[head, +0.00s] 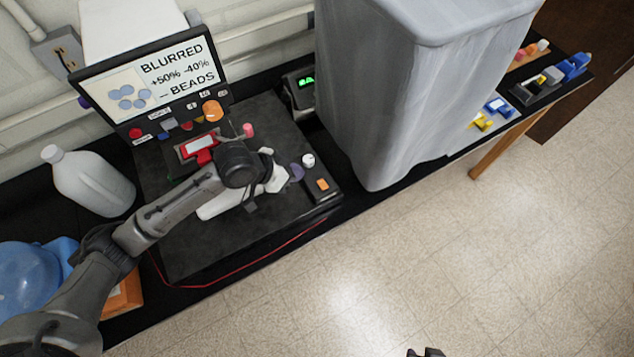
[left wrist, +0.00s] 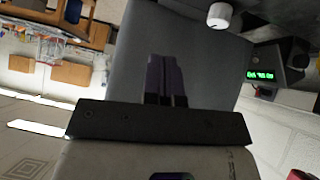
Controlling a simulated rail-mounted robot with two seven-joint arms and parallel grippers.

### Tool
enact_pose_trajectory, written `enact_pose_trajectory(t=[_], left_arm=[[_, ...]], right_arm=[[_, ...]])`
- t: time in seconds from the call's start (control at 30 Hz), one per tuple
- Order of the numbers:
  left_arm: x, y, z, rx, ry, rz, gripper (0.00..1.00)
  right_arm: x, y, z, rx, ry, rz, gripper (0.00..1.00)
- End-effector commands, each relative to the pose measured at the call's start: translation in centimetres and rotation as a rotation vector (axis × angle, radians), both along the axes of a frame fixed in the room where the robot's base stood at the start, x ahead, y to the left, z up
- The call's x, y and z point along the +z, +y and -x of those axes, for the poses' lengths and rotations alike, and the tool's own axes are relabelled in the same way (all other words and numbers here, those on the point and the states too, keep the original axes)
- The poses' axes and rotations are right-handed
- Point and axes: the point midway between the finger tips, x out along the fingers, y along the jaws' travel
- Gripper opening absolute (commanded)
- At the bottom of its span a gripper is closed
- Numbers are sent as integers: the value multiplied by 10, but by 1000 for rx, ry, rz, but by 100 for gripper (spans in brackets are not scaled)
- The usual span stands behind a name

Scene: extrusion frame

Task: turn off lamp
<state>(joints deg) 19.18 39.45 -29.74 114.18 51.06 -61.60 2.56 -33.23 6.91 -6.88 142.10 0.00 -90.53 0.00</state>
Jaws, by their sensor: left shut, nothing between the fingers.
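My left gripper (head: 297,173) reaches over the black bench unit. Its purple fingers are shut and empty, also in the left wrist view (left wrist: 166,78). Just right of the fingertips in the head view are a white knob (head: 308,160) and an orange switch (head: 322,184) on a small dark control box. The knob also shows at the top of the left wrist view (left wrist: 219,15); the switch cannot be made out there. I cannot tell whether the fingers touch the box. No lamp can be clearly identified. A small dark tip (head: 426,352) at the bottom edge may be my right gripper.
A screen (head: 150,82) stands at the back, with an orange dome (head: 212,110) near it. A green-digit display (head: 306,82) sits behind the unit. A large grey covered object (head: 405,100) stands to the right, a white jug (head: 92,182) to the left.

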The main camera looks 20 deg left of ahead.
Motion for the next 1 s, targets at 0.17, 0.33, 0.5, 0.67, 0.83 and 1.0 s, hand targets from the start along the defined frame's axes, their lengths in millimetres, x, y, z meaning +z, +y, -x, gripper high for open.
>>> enact_pose_trajectory(t=[0.17, 0.33, 0.5, 0.67, 0.83, 1.0], left_arm=[[-23, -19, -17, 0, 2, 2, 0], [-45, -35, -33, 1, 1, 2, 0], [-68, -42, -38, 1, 3, -1, 0], [-84, -44, -37, 1, 0, -1, 0], [-93, -45, -36, 1, 0, -1, 0], [-96, -45, -36, 0, -3, -2, 0]], right_arm=[[4, 1, 0, -4, 1, -5, 43], [6, 2, 0, -4, 1, -7, 43], [9, 2, 0, -4, 2, -5, 43], [10, 0, 0, -1, 1, -1, 43], [11, -1, 0, 2, 2, 3, 43], [11, -2, 0, 3, 1, 6, 43]])
